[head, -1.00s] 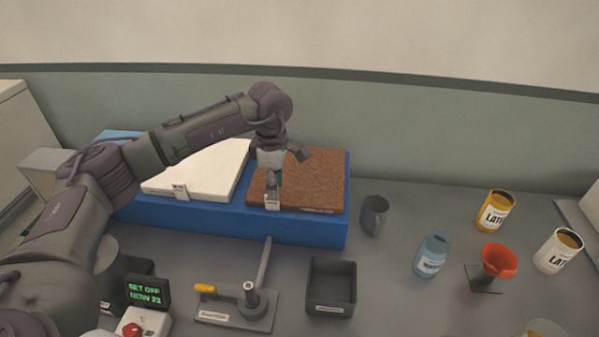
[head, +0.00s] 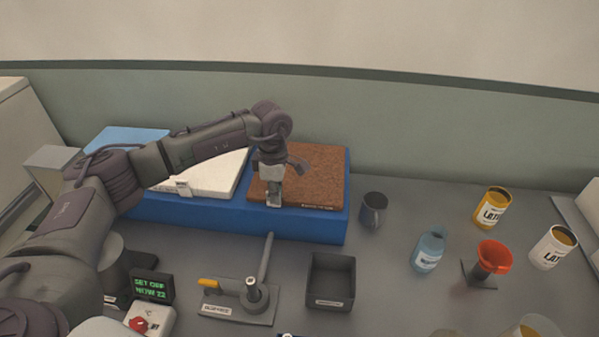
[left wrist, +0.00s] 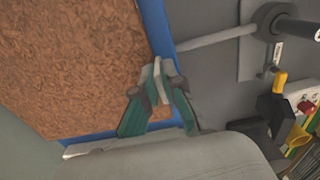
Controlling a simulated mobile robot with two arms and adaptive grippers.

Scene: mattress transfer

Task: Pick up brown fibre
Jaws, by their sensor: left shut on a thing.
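The brown fibre (head: 315,170) is a flat, coarse brown slab lying in the right part of a blue tray (head: 300,226). In the left wrist view the brown fibre (left wrist: 70,60) fills the upper left, with blue tray edge beside it. My left gripper (head: 273,201) is at the slab's front left edge, pointing down. It is shut on a small pale tab (left wrist: 157,72) at that edge, between its green-grey fingers. The fingers hide part of the tab. The slab appears to rest in the tray. My right gripper is not in view.
A white slab (head: 215,175) lies left of the brown one. In front stand a lever device (head: 240,303), a dark open box (head: 331,282) and a display (head: 152,287). To the right are a dark mug (head: 374,210), a blue bottle (head: 428,249), a red funnel (head: 494,256) and cans.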

